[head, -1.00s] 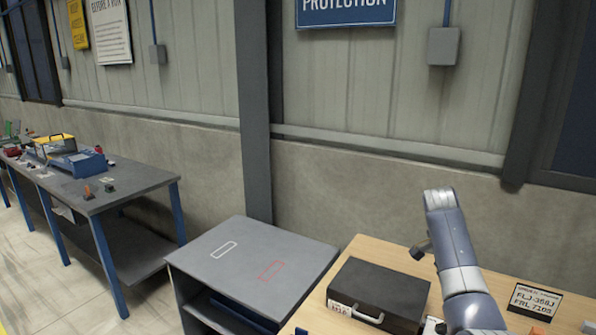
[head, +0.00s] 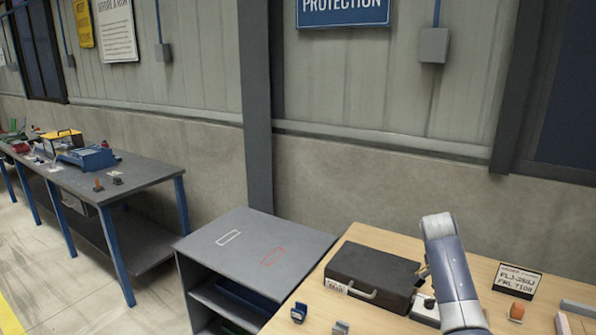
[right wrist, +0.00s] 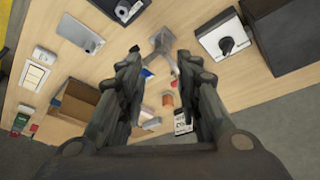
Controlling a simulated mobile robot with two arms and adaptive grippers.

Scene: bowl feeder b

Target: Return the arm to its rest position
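My right arm (head: 452,268) rises from the bottom of the head view, bent over the wooden table (head: 385,238). Its gripper is not clear in the head view. In the right wrist view my right gripper (right wrist: 158,62) has its two dark fingers well apart. Nothing is held between them; the wooden table top (right wrist: 120,78) and small loose parts show beyond the gap. My left gripper is in neither view.
A black case (head: 372,272) lies beside my right arm. A lettered sign (head: 518,281), an orange part (head: 517,311) and a blue part (head: 299,312) are on the table. A grey cabinet (head: 240,255) stands left of it, and a workbench (head: 140,178) farther left.

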